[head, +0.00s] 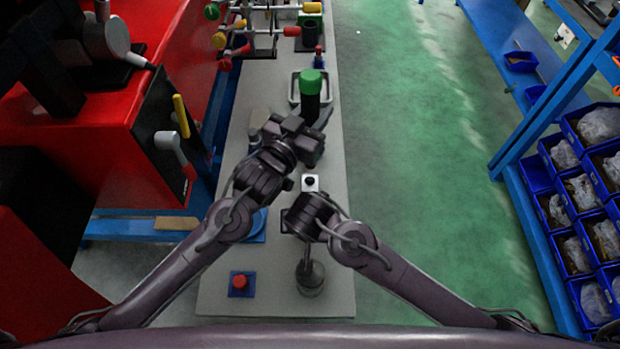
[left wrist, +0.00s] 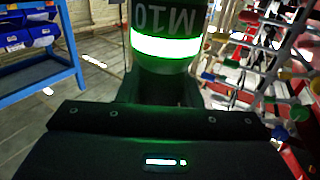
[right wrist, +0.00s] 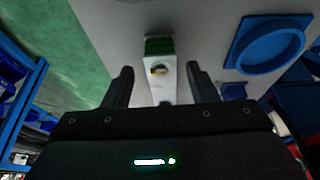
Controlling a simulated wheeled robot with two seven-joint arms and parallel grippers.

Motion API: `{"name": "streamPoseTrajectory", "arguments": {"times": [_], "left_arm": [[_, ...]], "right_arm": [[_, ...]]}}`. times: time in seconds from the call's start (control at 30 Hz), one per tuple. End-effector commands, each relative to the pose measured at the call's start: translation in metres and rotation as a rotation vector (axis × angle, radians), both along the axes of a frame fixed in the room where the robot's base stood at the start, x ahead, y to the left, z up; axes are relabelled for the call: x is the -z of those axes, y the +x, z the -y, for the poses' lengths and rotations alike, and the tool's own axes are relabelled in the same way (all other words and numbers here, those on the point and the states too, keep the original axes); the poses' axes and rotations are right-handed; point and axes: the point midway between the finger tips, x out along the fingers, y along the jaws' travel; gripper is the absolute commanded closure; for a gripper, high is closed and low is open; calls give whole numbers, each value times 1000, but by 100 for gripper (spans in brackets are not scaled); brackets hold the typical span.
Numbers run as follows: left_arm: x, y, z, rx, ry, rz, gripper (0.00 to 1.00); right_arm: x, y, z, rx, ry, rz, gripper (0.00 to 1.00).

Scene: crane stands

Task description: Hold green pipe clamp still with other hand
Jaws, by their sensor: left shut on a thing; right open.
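A dark upright cylinder with a green top (head: 311,82) stands at the far part of the grey bench. My left gripper (head: 311,120) is shut on its lower body. A small white block with a dark round spot (head: 310,183) is near my right gripper (head: 310,206). I cannot tell which is the pipe clamp.
A rack with coloured handles (head: 262,42) stands at the bench's far end. A red button on a blue base (head: 240,283) and a glass-like jar (head: 310,279) are near. A red machine (head: 75,110) borders the left.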

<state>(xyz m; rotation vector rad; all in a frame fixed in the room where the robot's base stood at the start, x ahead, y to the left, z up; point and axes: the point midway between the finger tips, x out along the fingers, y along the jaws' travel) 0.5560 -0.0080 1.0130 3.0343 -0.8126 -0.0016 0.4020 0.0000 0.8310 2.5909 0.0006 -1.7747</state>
Motion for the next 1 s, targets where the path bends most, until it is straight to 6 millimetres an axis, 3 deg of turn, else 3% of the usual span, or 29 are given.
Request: {"name": "streamPoseTrajectory", "arguments": {"times": [0.43, 0.9, 1.0], "left_arm": [[-4, 0, 0, 0, -5, 7, 100], [-4, 0, 0, 0, -5, 7, 100], [-4, 0, 0, 0, -5, 7, 100]], "right_arm": [[45, 18, 0, 1, 0, -1, 47], [53, 21, 0, 0, 1, 0, 47], [53, 21, 0, 0, 1, 0, 59]]}}
